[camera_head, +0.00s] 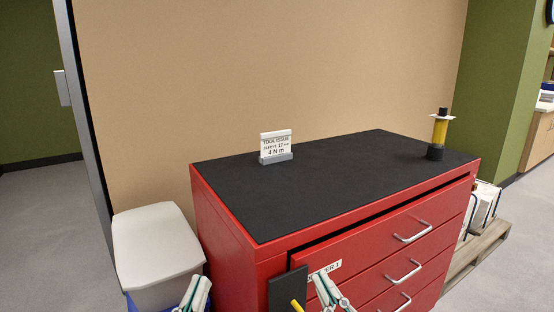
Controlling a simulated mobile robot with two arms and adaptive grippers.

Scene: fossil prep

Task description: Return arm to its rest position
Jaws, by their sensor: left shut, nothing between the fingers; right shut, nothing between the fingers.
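My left gripper (196,290) shows at the bottom edge, left of the red cabinet's front and beside the white-lidded bin. My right gripper (326,288) shows at the bottom edge, in front of the cabinet's top drawer and partly over its label (333,267). Both grippers have pale and green fingers, are shut and hold nothing. Most of both arms is out of the picture. I cannot tell whether either gripper touches the cabinet.
The red cabinet (225,222) has a black top (340,180). On it stand a small sign (276,143) and a yellow-and-black tool (439,132). A dark gap shows above the top drawer (385,243). A bin (155,245) stands left; a pallet (478,250) right.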

